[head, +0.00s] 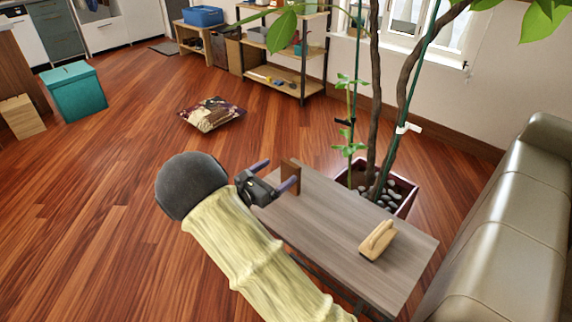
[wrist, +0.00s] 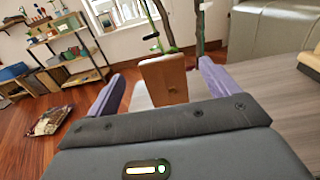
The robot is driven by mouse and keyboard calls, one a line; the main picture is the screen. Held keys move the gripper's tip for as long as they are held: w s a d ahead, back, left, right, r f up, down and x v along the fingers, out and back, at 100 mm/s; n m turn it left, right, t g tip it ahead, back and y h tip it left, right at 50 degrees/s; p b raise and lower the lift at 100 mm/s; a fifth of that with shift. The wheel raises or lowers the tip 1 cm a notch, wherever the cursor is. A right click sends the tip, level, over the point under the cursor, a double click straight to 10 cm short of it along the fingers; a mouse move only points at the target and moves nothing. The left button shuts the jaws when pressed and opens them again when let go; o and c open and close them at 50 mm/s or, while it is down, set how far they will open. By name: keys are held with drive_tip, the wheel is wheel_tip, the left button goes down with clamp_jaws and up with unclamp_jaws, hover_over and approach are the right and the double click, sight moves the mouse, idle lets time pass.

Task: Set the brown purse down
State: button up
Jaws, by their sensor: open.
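The brown purse (head: 291,174) is a small flat upright shape at the far left end of the grey wooden table (head: 335,215). In the wrist view the purse (wrist: 164,80) is between the two purple fingers, with visible gaps on both sides. It appears to stand on the table top, though its lower edge is hidden behind my gripper body in the wrist view. My gripper (head: 275,176) is open around the purse; in the wrist view its fingers (wrist: 162,74) do not touch it.
A tan wooden block with a handle (head: 378,241) sits at the table's near right end. A potted plant (head: 405,190) stands just behind the table, its stems close by. A grey-beige sofa (head: 515,225) is at right. A patterned cushion (head: 211,114) lies on the otherwise open floor.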

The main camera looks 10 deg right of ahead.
drive_tip(key=v, duration=0.5)
drive_tip(key=shift+s+a, duration=0.2)
drive_tip(key=shift+a, duration=0.05)
drive_tip(key=s+d+m+g+y, duration=0.1)
drive_tip(key=s+d+m+g, duration=0.2)
drive_tip(key=s+d+f+m+g+y, duration=0.1)
drive_tip(key=s+d+m+g, duration=0.2)
drive_tip(key=s+d, duration=0.1)
drive_tip(key=s+d+f+m+g+y, duration=0.1)
drive_tip(key=s+d+m+g+y, duration=0.1)
drive_tip(key=s+d+m+g, duration=0.1)
drive_tip(key=shift+s+d+f, duration=0.2)
drive_tip(key=shift+s+d, duration=0.3)
drive_tip(key=shift+d, duration=0.1)
drive_tip(key=s+a+r+m+t+y, duration=0.1)
drive_tip(key=s+r+m+y, duration=0.2)
drive_tip(key=s+m+y, duration=0.7)
drive_tip(key=s+m, duration=0.1)
drive_tip(key=m, duration=0.5)
drive_tip(key=shift+s+a+r+y, duration=0.2)
drive_tip(key=shift+s+r+y, duration=0.1)
drive_tip(key=shift+r, duration=0.1)
